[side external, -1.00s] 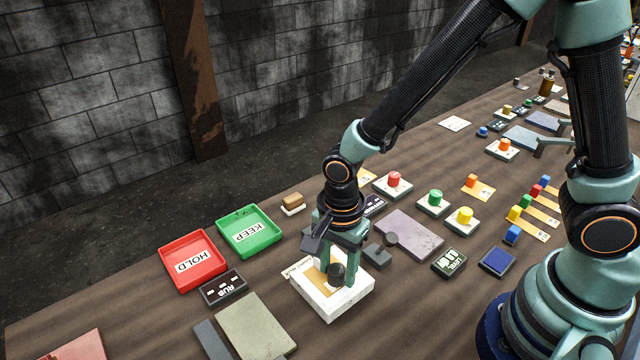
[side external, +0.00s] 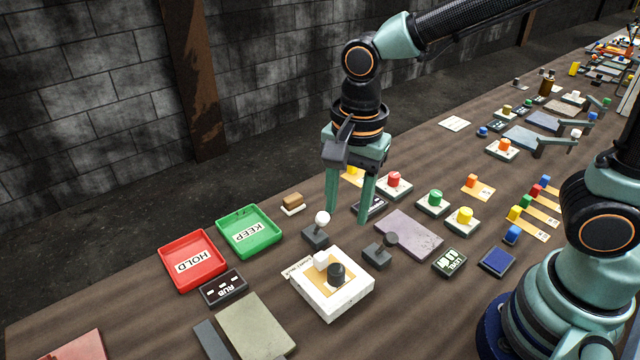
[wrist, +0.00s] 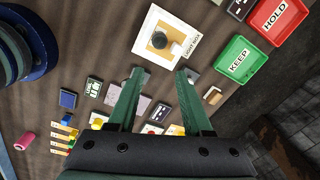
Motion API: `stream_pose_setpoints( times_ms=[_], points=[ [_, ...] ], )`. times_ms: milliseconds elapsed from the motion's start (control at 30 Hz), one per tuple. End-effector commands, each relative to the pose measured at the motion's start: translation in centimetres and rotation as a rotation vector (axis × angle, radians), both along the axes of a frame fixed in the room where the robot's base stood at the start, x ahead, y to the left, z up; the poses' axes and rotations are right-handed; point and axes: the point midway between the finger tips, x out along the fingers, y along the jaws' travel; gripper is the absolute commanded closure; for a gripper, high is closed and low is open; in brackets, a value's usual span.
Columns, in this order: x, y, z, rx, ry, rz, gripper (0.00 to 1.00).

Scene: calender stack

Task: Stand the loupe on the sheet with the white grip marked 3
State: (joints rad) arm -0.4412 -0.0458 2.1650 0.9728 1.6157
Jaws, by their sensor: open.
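The loupe, a short dark cylinder (side external: 336,272), stands upright on a tan sheet (side external: 342,289) that lies on the white light box (side external: 331,311). A small white grip (side external: 321,259) sits on the same sheet, close beside the loupe. I cannot read a number on it. In the wrist view the dark loupe (wrist: 176,48) and the white grip (wrist: 159,41) show on the light box (wrist: 148,30). My gripper (side external: 347,215) is open and empty, raised above the table behind the light box, apart from the loupe. It also shows in the wrist view (wrist: 160,72).
A white-knobbed lever (side external: 322,218) and a dark-knobbed lever (side external: 390,240) stand behind and right of the light box. The red HOLD tray (side external: 184,276) and green KEEP tray (side external: 264,248) lie left. Several coloured-grip pieces, such as a red one (side external: 393,179), lie right.

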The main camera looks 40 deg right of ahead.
Motion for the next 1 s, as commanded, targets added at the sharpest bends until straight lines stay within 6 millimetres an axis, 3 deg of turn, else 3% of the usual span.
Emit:
stream_pose_setpoints(
  times_ms=[300,533,733,1000],
  points=[
    [0.2,-7.5,4.9,-0.048,-0.239,0.543,0.50],
    [-0.8,-12.1,7.0,-0.209,-0.369,0.921,0.50],
    [-1.5,-14.0,7.8,-0.314,-0.404,1.101,0.50],
    [-1.6,-14.3,7.8,-0.333,-0.406,1.139,0.50]
  ],
)
